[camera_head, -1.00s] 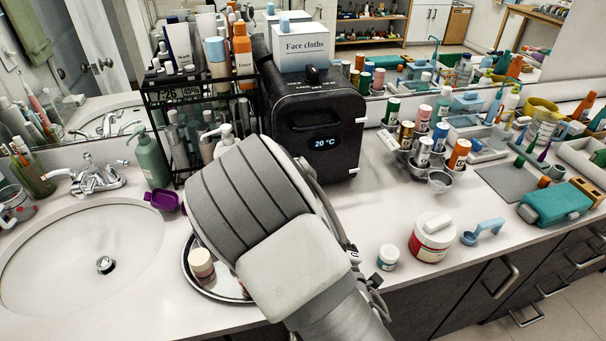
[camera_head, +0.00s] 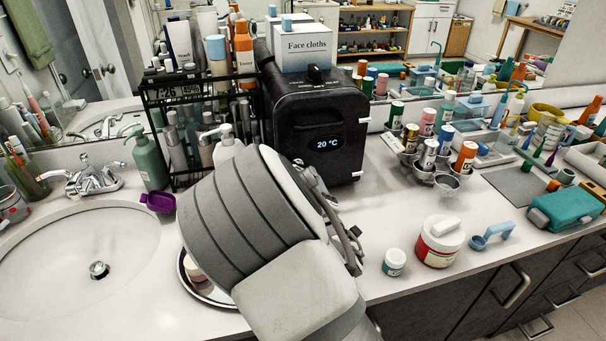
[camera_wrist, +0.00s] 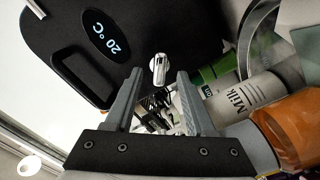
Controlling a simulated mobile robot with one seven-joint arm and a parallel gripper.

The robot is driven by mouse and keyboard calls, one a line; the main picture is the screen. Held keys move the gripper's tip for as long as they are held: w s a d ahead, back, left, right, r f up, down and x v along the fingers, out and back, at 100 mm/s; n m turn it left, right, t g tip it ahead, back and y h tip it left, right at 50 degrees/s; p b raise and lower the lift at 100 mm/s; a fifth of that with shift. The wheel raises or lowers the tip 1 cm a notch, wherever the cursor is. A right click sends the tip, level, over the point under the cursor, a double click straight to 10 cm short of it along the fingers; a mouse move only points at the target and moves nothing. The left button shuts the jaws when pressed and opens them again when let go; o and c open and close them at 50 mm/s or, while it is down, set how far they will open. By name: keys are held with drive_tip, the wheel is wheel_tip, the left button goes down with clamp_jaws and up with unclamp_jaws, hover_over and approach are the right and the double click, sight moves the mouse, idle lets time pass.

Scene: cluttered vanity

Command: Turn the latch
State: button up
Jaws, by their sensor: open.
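The black warmer box (camera_head: 320,112) stands on the counter with its display reading 20 °C. It also shows close up and turned in the wrist view (camera_wrist: 160,25). A small silver latch (camera_wrist: 158,68) on its dark front lies ahead of my gripper. My gripper (camera_wrist: 160,76) is open, with one finger on each side of the latch in the picture. I cannot tell whether the fingers touch it or how deep they reach.
A black wire rack (camera_head: 190,130) of bottles stands close left of the box. In the wrist view a milk-labelled bottle (camera_wrist: 245,97) and an orange bottle (camera_wrist: 295,125) are near the right finger. A face cloths box (camera_head: 306,46) sits on top. A round tray (camera_head: 215,294) lies under my arm.

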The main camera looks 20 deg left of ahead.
sight(302, 172)
drive_tip(key=shift+x, duration=1.8)
drive_tip(key=shift+c, duration=0.2)
clamp_jaws()
